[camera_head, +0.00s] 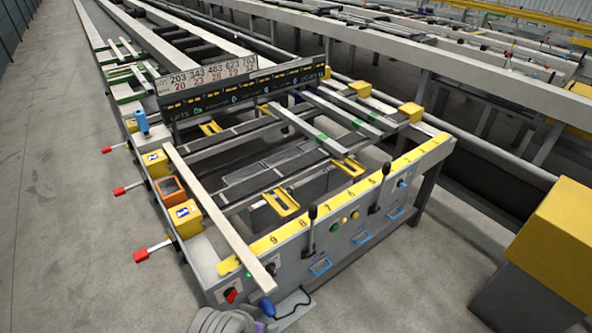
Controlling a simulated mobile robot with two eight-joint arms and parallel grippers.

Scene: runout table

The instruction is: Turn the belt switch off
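The runout table's yellow-topped front panel (290,262) faces me. A red switch (231,296) sits at the panel's lower left; I cannot read its label or its setting. Two black levers stand upright on the panel, one left of the middle (310,232) and one farther right (382,190). Small round coloured buttons (345,220) sit between them. No label shows which control is the belt switch. Neither gripper can be made out. A grey rounded part at the bottom edge may be mine.
A long pale bar (218,215) lies along the table's left side and overhangs the front panel. Red-ended handles (140,256) stick out on the left. A yellow-topped cabinet (555,225) stands at the right. The concrete floor (60,210) at left is clear.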

